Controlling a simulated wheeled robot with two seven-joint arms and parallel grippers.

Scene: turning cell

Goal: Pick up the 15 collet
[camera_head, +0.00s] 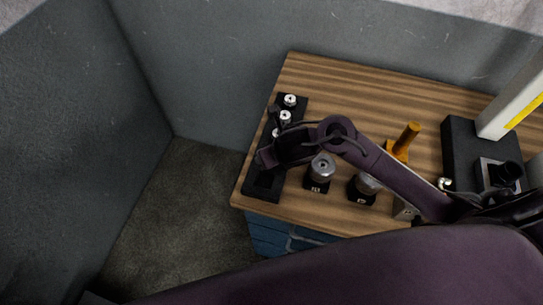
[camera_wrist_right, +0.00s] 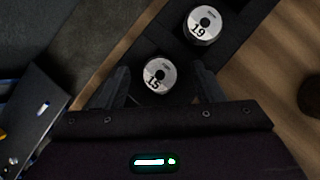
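The 15 collet (camera_wrist_right: 160,73) has a pale round top with a dark centre hole and sits upright in a black rack (camera_wrist_right: 255,12). My right gripper (camera_wrist_right: 161,88) is open, with one finger on either side of the 15 collet; I see no clear contact. In the head view my right gripper (camera_head: 276,138) hangs over the black rack (camera_head: 262,188) and hides part of it. Which white-topped collet there is the 15 cannot be read. My left gripper is not in view.
The 19 collet (camera_wrist_right: 203,23) stands close by in the same rack. Two metal holders, the nearer-left one (camera_head: 321,168) and another (camera_head: 366,184), stand right of the rack on the wooden table (camera_head: 345,85). An orange part (camera_head: 405,139) is behind. Grey walls enclose the left and back.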

